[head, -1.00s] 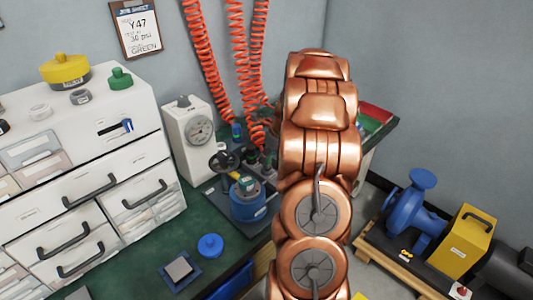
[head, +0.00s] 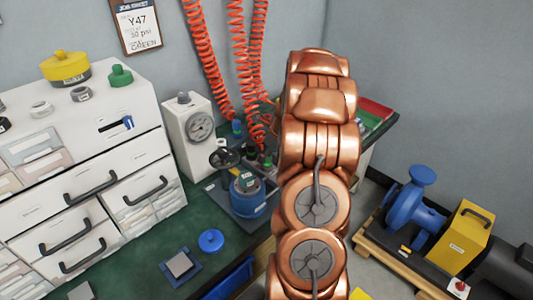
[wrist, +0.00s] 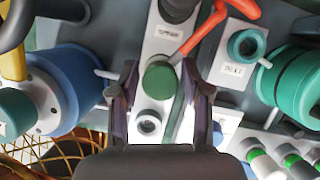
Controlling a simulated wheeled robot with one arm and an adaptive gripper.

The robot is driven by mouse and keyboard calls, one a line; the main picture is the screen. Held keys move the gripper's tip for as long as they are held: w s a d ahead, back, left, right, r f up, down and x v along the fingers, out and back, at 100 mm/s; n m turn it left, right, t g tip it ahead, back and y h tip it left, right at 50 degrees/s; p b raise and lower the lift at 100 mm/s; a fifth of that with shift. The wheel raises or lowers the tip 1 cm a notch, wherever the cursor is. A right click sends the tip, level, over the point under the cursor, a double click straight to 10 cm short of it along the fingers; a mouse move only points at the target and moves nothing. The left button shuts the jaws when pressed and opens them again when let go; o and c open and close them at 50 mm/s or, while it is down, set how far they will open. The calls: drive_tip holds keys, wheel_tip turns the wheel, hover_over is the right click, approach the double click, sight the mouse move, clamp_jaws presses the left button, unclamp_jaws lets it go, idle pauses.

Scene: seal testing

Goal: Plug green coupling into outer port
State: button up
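A dark green round coupling (wrist: 159,80) sits in the middle of the wrist view, over a pale port strip (wrist: 152,105). A red-orange hose (wrist: 213,25) runs up and right from beside it. My gripper (wrist: 159,72) has one finger on each side of the coupling, with narrow gaps showing, so it looks open. An empty round port (wrist: 148,124) lies just below the coupling, and a grey fitting (wrist: 177,8) is above it. The port labels are too blurred to read, so I cannot tell which is outer. In the head view my arm hides the gripper.
A blue round housing (wrist: 62,88) stands left and a teal cylinder (wrist: 290,85) right, both close to my fingers. In the head view, coiled red hoses (head: 236,60) hang above the fixture, near a white gauge box (head: 190,130).

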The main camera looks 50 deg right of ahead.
drive_tip(key=shift+o, duration=1.1)
drive_tip(key=v, duration=1.2)
